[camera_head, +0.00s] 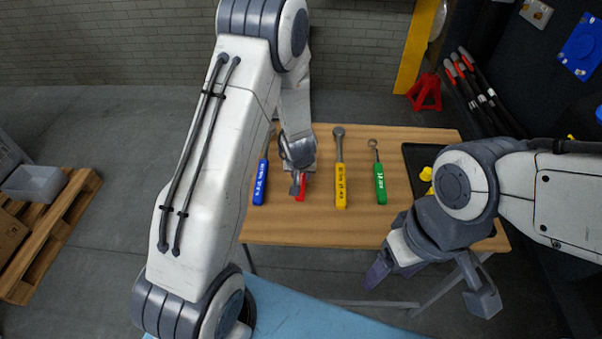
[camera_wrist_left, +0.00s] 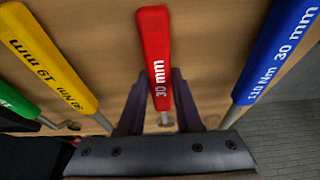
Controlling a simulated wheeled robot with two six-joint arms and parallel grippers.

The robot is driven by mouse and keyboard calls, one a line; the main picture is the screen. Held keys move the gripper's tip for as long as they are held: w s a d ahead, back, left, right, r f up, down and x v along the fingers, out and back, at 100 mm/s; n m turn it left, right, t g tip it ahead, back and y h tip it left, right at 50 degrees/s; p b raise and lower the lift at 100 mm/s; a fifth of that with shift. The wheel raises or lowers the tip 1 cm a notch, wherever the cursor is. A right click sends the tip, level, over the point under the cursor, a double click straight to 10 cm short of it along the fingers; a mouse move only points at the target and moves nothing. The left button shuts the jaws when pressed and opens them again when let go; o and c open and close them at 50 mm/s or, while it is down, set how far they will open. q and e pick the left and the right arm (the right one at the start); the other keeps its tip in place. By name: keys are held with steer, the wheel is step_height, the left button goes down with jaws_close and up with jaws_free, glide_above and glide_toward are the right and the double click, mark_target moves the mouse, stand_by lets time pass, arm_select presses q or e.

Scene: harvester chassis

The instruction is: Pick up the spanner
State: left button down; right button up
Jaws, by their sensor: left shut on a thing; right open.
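A red-handled tool marked 30 mm (camera_head: 300,190) is at the wooden table, with most of it hidden behind my left arm. Its red handle also shows in the left wrist view (camera_wrist_left: 155,50), with a metal shaft below it. My left gripper (camera_head: 298,183) is shut on this tool, with one finger on each side of the lower handle and shaft. I cannot tell whether the tool is clear of the tabletop. My right gripper (camera_head: 430,286) is open and empty, in front of the table's near right edge.
On the table (camera_head: 290,232) lie a blue-handled tool (camera_head: 260,183) to the left, and a yellow-handled tool (camera_head: 341,185) and a green-handled tool (camera_head: 380,184) to the right. A dark tray (camera_head: 412,158) with yellow pieces is at the right. The table's front strip is clear.

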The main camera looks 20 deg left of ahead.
stand_by(0.8)
arm_select(q)
steer(key=shift+r+p, duration=0.5)
steer(key=shift+r, duration=0.15)
step_height(320, 180, up, 4)
steer(key=p, duration=0.3)
steer(key=shift+r, duration=0.1)
steer(key=s+d+r+p, duration=0.3)
steer(key=d+r+p, duration=0.3)
steer(key=d, duration=0.5)
steer(key=shift+s, duration=0.15)
steer(key=shift+d+f, duration=0.1)
steer(key=c, duration=1.1)
jaws_free()
steer(key=shift+c, duration=0.2)
jaws_close()
